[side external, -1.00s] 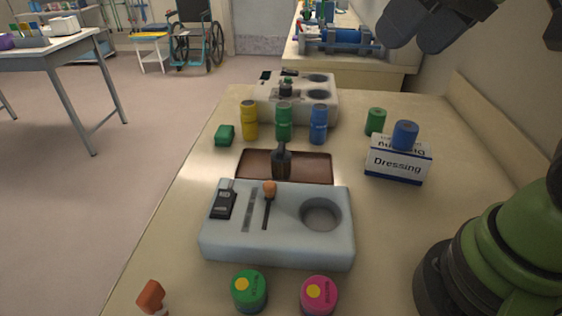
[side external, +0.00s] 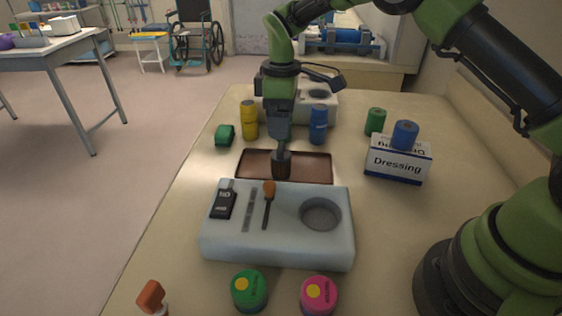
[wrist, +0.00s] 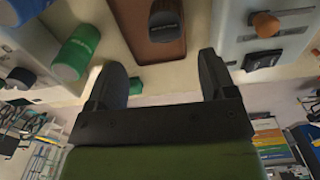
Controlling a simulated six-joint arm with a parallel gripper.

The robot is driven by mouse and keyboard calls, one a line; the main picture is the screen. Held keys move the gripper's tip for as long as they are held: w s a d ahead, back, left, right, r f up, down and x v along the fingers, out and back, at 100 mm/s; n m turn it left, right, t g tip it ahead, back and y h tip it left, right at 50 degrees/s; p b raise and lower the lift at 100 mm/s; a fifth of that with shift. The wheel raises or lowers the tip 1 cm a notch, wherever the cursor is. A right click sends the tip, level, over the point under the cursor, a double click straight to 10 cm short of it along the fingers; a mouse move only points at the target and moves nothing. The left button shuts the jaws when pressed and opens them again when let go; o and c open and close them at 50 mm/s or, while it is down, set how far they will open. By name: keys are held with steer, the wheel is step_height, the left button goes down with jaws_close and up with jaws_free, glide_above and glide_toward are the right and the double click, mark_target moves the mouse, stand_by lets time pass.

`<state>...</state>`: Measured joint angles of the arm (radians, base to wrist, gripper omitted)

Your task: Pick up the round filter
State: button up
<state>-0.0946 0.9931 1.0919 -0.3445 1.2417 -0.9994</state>
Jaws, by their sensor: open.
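A dark, roughly round piece with a narrower neck, apparently the round filter (side external: 281,165), stands on a brown tray (side external: 313,166). It also shows in the wrist view (wrist: 164,24), with small pale lettering, beyond and between my fingertips. The brown tray shows under it there (wrist: 130,22). My gripper (side external: 280,142) points down just above the dark piece and hides its upper part. In the wrist view my gripper (wrist: 160,72) has its two fingers wide apart, with nothing between them.
A grey block (side external: 225,246) with slots and a round hollow lies in front of the tray. Yellow (side external: 250,120) and blue (side external: 318,124) cylinders stand behind it. A dressing box (side external: 398,162) is at right. Green (side external: 249,292) and pink (side external: 319,296) pots stand in front.

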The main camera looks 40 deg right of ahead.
mark_target(281, 146)
steer(key=f, duration=0.9)
steer(key=shift+s+a+f, duration=0.2)
steer(key=shift+a+f, duration=0.05)
steer(key=shift+f, duration=0.05)
steer(key=shift+c, duration=0.2)
steer(key=c, duration=0.9)
